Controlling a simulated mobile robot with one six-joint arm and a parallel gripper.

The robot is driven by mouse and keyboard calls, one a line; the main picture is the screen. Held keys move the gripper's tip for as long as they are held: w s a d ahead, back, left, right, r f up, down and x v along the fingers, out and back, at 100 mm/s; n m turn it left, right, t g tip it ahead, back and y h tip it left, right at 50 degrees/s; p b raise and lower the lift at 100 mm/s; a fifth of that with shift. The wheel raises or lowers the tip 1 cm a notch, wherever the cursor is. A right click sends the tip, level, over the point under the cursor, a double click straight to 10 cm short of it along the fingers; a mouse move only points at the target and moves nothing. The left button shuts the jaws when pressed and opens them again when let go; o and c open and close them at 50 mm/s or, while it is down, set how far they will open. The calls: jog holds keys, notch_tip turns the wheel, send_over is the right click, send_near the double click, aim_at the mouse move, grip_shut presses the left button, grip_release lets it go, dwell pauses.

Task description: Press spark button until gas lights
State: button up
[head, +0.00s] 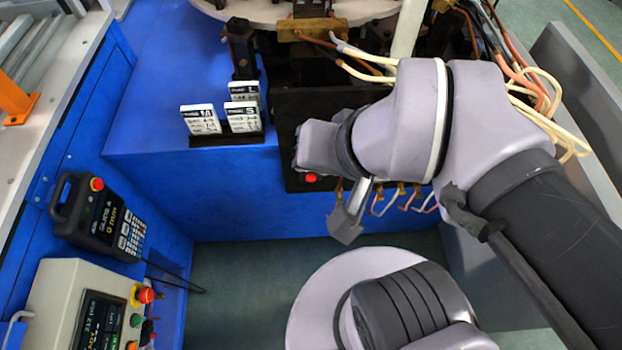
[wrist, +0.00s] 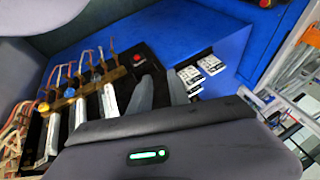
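The spark button appears to be the red button (head: 311,178) low on the black panel, just below my wrist links in the head view. In the wrist view the red button (wrist: 137,58) shows beyond my fingertips, uncovered. My gripper (wrist: 160,75) is a little short of it and to its right in that view, with no visible contact. In the head view only part of my gripper (head: 347,218) shows below the wrist. No flame is visible.
Copper valves with coloured knobs (wrist: 70,92) and hoses line the black panel (wrist: 112,80). White label cards (head: 201,120) stand on the blue ledge. A handheld pendant (head: 98,215) and a control box (head: 75,300) with a red button are at left. Floor is open below the panel.

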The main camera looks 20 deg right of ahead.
grip_shut()
dwell(1.4)
